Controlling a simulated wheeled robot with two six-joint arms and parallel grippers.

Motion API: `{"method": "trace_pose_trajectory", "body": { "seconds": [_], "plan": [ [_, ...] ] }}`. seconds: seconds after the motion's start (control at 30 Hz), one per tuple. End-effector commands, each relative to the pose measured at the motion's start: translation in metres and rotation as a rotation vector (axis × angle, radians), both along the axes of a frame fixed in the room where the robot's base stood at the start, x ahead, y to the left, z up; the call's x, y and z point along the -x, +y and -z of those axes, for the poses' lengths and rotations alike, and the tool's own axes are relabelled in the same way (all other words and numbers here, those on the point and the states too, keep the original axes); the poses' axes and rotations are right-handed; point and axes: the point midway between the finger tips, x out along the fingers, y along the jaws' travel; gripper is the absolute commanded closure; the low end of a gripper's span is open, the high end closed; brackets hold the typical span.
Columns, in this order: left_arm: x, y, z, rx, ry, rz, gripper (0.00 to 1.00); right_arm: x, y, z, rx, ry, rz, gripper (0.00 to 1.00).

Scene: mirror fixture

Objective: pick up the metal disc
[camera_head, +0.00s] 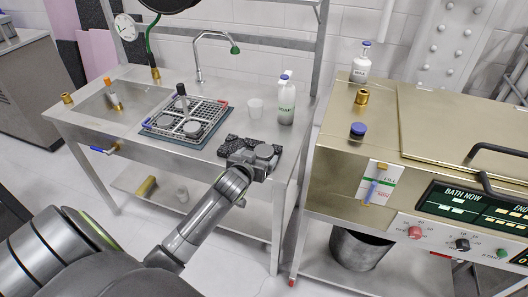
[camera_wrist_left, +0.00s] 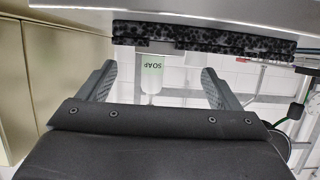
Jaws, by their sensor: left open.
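Round grey metal discs lie in the wire rack (camera_head: 190,112) on the sink bench; one disc (camera_head: 192,128) is at its near side and another disc (camera_head: 165,121) left of it. I cannot tell which disc is meant. My left gripper (camera_head: 252,160) is at the bench's front right edge, by a black speckled mat (camera_head: 232,143). A round grey shape there may be part of my wrist. In the left wrist view, which looks upside down, the left gripper (camera_wrist_left: 158,82) has its fingers wide apart with nothing between them touching. The mat (camera_wrist_left: 205,39) shows beyond. My right gripper is out of view.
A brass-coloured bath unit (camera_head: 335,140) stands to the right across a gap. The sink (camera_head: 110,108) is at the left.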

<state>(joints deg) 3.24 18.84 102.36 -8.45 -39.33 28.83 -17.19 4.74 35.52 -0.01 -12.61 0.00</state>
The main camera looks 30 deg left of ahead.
Motion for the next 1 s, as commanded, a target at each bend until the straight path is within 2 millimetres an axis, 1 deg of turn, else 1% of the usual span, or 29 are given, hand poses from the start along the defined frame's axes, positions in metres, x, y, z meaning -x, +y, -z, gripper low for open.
{"method": "trace_pose_trajectory", "body": {
  "seconds": [0.3,0.4,0.53,0.73,0.77,1.0],
  "plan": [
    [-0.032,0.007,0.014,0.0,0.0,0.0,0.15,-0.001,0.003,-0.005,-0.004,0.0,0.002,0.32],
    [-0.039,0.009,0.017,0.0,-0.001,0.001,0.15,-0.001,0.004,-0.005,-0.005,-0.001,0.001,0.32],
    [-0.043,0.01,0.019,0.0,-0.001,0.001,0.15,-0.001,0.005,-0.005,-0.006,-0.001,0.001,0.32],
    [-0.044,0.01,0.019,0.0,-0.001,0.001,0.15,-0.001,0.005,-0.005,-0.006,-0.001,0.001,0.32],
    [-0.043,0.01,0.019,0.0,-0.001,0.001,0.17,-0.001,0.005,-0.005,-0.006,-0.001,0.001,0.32],
    [-0.043,0.01,0.019,0.0,0.0,0.001,0.49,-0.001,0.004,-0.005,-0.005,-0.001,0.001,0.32]
  ]
}}
